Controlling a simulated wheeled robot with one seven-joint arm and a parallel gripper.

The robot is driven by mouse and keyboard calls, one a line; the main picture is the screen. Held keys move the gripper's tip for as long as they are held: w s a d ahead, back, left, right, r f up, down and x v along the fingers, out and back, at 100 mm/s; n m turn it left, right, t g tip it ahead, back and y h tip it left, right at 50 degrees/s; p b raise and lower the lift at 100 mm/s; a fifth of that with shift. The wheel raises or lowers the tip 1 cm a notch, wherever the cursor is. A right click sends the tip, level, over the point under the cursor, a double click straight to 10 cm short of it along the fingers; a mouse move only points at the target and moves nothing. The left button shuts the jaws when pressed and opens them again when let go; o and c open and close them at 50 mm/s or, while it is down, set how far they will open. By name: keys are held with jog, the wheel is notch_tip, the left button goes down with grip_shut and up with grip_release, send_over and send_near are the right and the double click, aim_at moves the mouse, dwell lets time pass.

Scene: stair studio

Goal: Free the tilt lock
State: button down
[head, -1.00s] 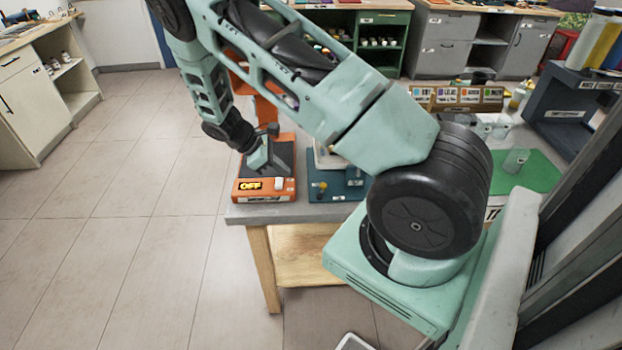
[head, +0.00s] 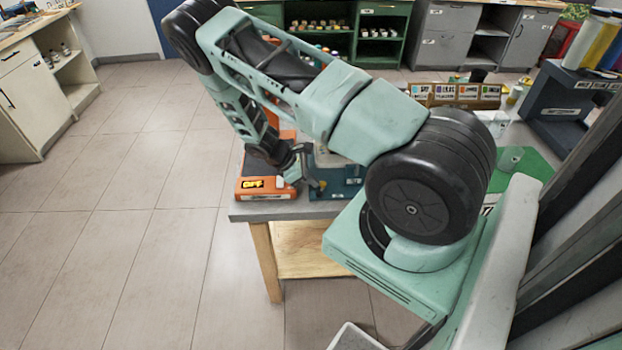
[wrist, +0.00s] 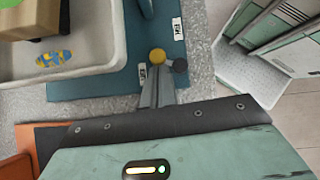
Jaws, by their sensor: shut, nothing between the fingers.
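A blue-green base (wrist: 100,96) shows in the wrist view, and in the head view it stands at the bench's near corner (head: 338,183). On it are a yellow round knob (wrist: 157,55) and, just right, a dark round knob (wrist: 180,65); I cannot tell for certain which belongs to the tilt lock. Two small white labels, too small to read, lie near them. My gripper (wrist: 157,88) is shut and empty, its fingertips right by the yellow knob; I cannot tell whether they touch. In the head view my arm partly hides the base.
A pale tray (wrist: 118,62) on the base holds a wooden block (wrist: 45,20). An orange device (head: 262,188) reading OFF stands left of the base on the grey bench (head: 270,211). Open tiled floor lies left. A green mat (head: 530,165) lies to the right.

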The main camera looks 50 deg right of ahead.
jog(key=shift+d+f+m+g+y+b, duration=0.25)
jog(key=shift+d+m+g+y+b, duration=0.25)
jog(key=shift+m+b, duration=0.55)
jog(key=shift+s+r+m+y+b, duration=0.1)
jog(key=shift+r+m+y+b, duration=0.25)
jog(key=shift+m, duration=0.2)
jog(key=shift+f, duration=0.1)
jog(key=shift+a, duration=0.15)
jog(key=shift+a, duration=0.7)
